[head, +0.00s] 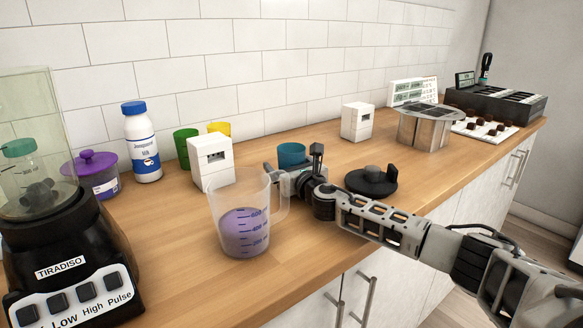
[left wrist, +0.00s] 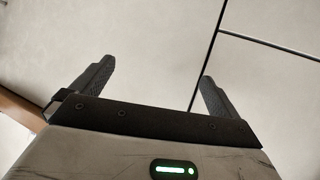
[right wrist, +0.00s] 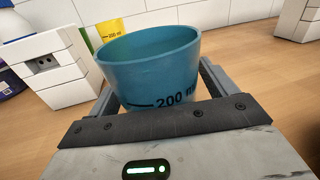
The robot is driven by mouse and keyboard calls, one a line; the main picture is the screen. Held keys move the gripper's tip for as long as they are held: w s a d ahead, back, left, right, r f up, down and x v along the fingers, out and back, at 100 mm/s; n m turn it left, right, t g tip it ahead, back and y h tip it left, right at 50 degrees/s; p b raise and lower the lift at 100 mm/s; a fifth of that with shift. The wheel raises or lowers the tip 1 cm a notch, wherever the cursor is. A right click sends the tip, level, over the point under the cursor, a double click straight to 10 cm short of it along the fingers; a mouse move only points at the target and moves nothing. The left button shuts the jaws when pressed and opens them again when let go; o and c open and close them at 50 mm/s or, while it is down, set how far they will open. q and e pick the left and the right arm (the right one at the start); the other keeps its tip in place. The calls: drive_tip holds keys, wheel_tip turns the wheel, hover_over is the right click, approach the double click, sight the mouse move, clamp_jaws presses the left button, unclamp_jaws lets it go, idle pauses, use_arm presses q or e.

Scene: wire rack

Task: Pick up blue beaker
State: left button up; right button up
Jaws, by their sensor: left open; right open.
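The blue beaker (head: 291,154) stands upright on the wooden counter, behind my right gripper (head: 290,170) in the head view. In the right wrist view the blue beaker (right wrist: 150,68) shows a 200 mark and sits between the two open fingers of my right gripper (right wrist: 155,90). I cannot tell whether the fingers touch it. Its lower part is hidden by the gripper body. My left gripper (left wrist: 155,85) is open and empty in the left wrist view, facing a pale surface with dark lines. It is not in the head view.
A clear jug (head: 240,215) with purple contents stands in front, close to my right gripper. A white box (head: 211,163), green cup (head: 184,147) and yellow cup (head: 220,128) stand left of the beaker. A black round object (head: 371,182) lies to the right. A blender (head: 60,240) stands far left.

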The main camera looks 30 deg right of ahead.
sight(289, 145)
drive_tip(key=c, duration=1.2)
drive_tip(key=shift+r, duration=0.15)
drive_tip(key=shift+r+p, duration=1.85)
drive_tip(key=shift+r, duration=3)
